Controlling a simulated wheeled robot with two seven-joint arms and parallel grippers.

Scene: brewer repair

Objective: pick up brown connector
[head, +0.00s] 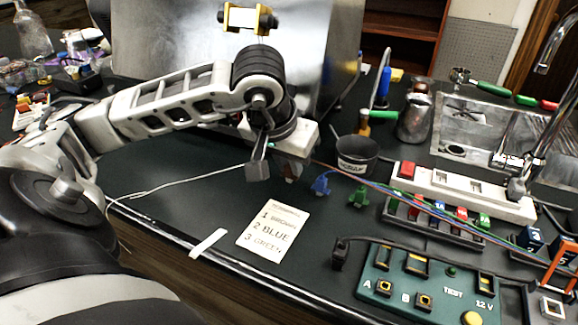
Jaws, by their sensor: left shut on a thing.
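My left arm reaches in from the left, and its left gripper (275,168) points down over the dark counter. The gripper is shut on the brown connector (290,179), which shows only as a small brownish piece at the fingers, mostly hidden by them. A thin pale cable runs left from the gripper. A blue connector (321,184) and a green connector (358,197) lie on the counter to the right of the gripper. My right gripper is not in view.
A note card (272,232) listing BLUE and GREEN lies in front of the gripper. A dark cup (356,155) stands behind the blue connector. A green test board (430,285), a terminal strip (440,218) and a white power strip (460,190) fill the right side.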

